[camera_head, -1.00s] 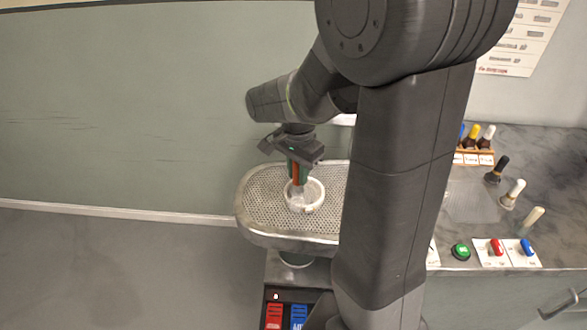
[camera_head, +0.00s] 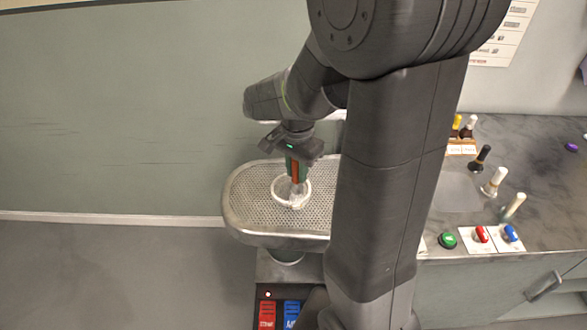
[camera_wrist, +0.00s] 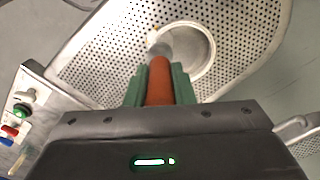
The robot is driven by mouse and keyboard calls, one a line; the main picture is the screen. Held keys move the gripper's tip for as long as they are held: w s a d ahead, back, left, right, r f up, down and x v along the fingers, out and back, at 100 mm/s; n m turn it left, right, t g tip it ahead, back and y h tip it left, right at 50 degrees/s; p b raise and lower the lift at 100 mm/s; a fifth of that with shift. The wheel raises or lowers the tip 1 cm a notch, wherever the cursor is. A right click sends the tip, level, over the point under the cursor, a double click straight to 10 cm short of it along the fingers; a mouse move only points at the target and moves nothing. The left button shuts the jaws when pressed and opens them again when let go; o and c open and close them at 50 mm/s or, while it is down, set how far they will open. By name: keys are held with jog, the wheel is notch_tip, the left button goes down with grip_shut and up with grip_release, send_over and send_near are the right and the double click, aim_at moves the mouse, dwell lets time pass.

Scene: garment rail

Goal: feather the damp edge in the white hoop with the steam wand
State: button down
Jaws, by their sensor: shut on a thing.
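The white hoop (camera_head: 276,189) lies on the perforated metal board, and part of its ring also shows in the wrist view (camera_wrist: 212,50). The steam wand (camera_wrist: 160,82) has an orange body and a grey head; it also shows upright in the head view (camera_head: 296,171). My gripper (camera_head: 297,165) is shut on the wand above the hoop, its green fingers on either side of the orange body. The wand's head is at the right part of the hoop in the head view. I cannot make out a damp edge or whether the head touches the cloth.
The perforated board (camera_head: 228,205) stands over red (camera_head: 267,314) and blue (camera_head: 292,312) pedals. A grey counter (camera_head: 545,165) at right carries a green button (camera_head: 447,240), red and blue switches, and several brushes or bottles. My arm hides the board's right part.

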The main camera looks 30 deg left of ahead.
jog(key=w, duration=0.4)
jog(key=shift+w+d+p, duration=0.2)
jog(key=shift+w+p, duration=0.15)
dwell(0.6)
notch_tip(320, 180, up, 7)
jog(key=p, duration=0.5)
jog(key=shift+p, duration=0.35)
dwell(0.4)
